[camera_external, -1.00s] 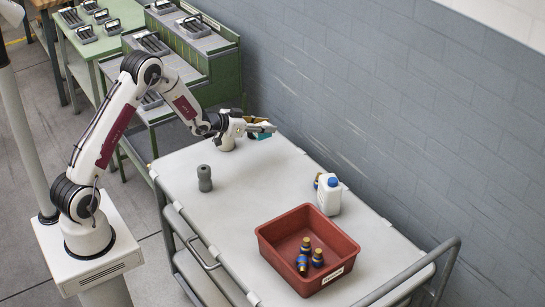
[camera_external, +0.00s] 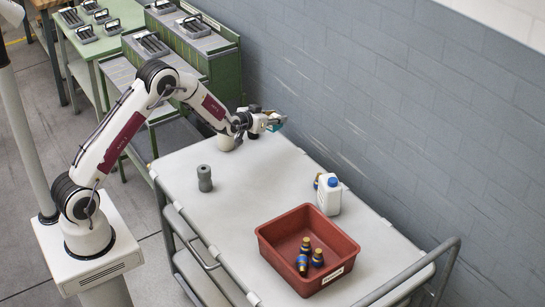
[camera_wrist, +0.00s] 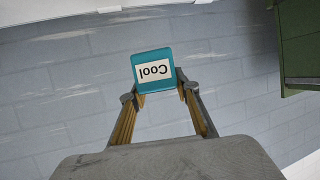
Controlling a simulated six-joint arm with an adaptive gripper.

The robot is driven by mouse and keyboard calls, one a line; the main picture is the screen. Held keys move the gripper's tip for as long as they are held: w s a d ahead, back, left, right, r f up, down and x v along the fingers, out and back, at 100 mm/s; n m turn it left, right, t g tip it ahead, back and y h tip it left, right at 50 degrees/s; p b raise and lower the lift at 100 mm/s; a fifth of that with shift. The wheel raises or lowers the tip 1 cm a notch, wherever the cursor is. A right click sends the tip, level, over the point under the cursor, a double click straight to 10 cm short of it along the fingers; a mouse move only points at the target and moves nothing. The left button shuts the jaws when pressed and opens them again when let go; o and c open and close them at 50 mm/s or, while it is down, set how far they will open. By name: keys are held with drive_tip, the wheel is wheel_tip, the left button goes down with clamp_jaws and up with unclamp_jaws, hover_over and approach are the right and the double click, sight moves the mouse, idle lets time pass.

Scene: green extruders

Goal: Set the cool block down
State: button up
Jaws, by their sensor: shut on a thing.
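The cool block (camera_wrist: 152,65) is a teal block with a white label reading "Cool", upside down in the wrist view. It sits between the fingertips of my gripper (camera_wrist: 158,90), which is shut on it. In the external view my gripper (camera_external: 274,121) holds the teal block (camera_external: 281,126) over the far end of the grey cart (camera_external: 240,215), close to the wall. The block appears to be in the air above the cart top. The gripper hides part of it there.
A grey cylinder (camera_external: 204,178) stands on the cart's left side. A red bin (camera_external: 275,262) with several dark blue and gold bottles is at the near end. A white jug with a blue cap (camera_external: 329,195) stands by the right edge. The cart's middle is clear.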

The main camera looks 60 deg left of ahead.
drive_tip(key=shift+a+f+n+g+y, duration=0.1)
drive_tip(key=shift+a+n+g+y, duration=0.2)
drive_tip(key=shift+a+n+y, duration=0.5)
drive_tip(key=shift+s+a+f, duration=0.3)
drive_tip(key=shift+a+f, duration=0.15)
drive_tip(key=shift+a, duration=0.15)
drive_tip(key=shift+f, duration=0.1)
drive_tip(key=shift+f, duration=3)
drive_tip(key=shift+f, duration=1.9)
drive_tip(key=shift+f, duration=0.15)
drive_tip(key=o, duration=1.1)
